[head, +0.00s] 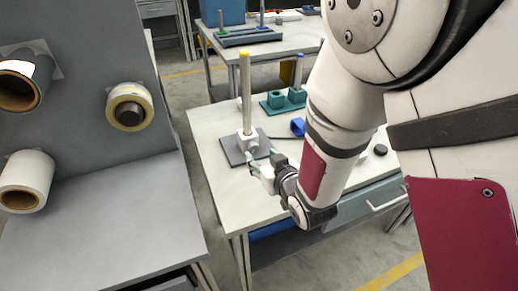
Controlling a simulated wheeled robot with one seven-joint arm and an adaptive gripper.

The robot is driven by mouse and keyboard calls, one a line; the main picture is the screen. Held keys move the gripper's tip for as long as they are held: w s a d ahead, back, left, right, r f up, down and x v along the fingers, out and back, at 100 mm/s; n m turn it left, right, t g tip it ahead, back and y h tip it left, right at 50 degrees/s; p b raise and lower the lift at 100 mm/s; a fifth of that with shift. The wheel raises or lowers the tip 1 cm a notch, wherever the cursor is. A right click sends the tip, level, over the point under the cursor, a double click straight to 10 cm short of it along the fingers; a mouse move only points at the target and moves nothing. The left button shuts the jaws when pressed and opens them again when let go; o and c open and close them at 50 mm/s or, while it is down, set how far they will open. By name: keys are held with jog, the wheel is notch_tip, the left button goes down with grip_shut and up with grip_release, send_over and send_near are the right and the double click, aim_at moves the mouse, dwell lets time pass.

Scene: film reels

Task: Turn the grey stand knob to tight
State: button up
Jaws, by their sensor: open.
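A stand (246,95) has an upright pale rod with a yellow cap. The rod rises from a pale clamp block (248,143) on a dark grey base plate (232,153) at the table's left side. My gripper (261,160) is open, low over the front right of the plate, close to the block. The grey knob cannot be made out; it may be hidden by the block or the fingers. I cannot tell whether the fingers touch the stand.
Teal holders (283,102) stand behind the stand on the white table (212,123). A blue item (298,127) and a dark round piece (381,150) lie to the right. A grey rack with rolls (130,107) stands at the left, across a gap.

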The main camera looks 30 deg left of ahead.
aim_at(254, 150)
jog(key=x, duration=0.6)
jog(key=shift+f, duration=0.1)
grip_shut()
